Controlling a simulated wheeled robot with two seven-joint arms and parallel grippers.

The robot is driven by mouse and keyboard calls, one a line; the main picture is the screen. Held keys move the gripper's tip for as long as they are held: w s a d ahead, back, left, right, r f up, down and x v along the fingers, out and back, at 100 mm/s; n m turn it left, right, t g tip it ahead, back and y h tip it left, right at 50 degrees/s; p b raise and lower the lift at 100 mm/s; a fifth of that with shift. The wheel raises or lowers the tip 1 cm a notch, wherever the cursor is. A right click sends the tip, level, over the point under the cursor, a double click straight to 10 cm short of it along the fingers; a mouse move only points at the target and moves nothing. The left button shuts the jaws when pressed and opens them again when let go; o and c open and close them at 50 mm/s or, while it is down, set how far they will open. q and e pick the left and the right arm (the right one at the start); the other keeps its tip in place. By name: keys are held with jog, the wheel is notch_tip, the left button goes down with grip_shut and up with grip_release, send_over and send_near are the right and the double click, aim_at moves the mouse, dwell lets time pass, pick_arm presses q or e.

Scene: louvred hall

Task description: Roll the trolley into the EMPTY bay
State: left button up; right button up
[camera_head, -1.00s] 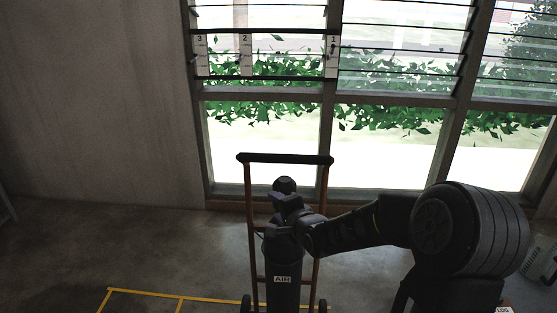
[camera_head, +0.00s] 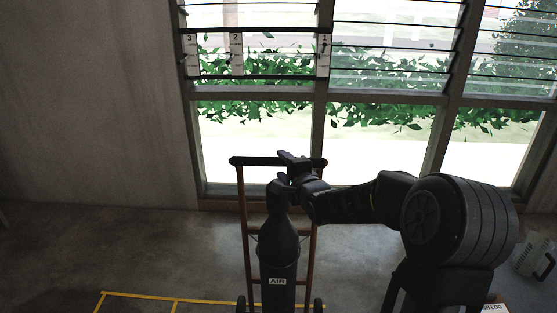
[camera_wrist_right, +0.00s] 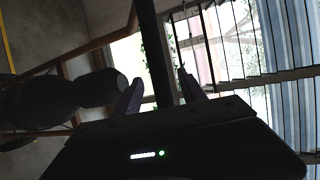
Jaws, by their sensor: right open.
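The trolley (camera_head: 311,248) stands upright in the head view, with a brown-orange frame, a black handle bar (camera_head: 250,161) and small wheels at the bottom edge. It carries a dark cylinder (camera_head: 279,245) labelled AIR. My right gripper (camera_head: 287,160) is at the handle bar, right of its middle. In the right wrist view the black bar (camera_wrist_right: 153,45) runs between the two fingers of my right gripper (camera_wrist_right: 160,93), which are open with gaps on both sides. Yellow lines (camera_head: 140,295) mark part of a bay on the floor at lower left. My left gripper is out of view.
A plain wall (camera_head: 90,100) is at left. A pale crate-like object (camera_head: 533,257) stands at right. The floor left of the trolley is clear.

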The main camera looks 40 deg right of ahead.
aim_at(281, 164)
jog(key=shift+p+x, duration=0.4)
jog(key=shift+x, duration=1.5)
jog(key=shift+f, duration=0.1)
grip_shut()
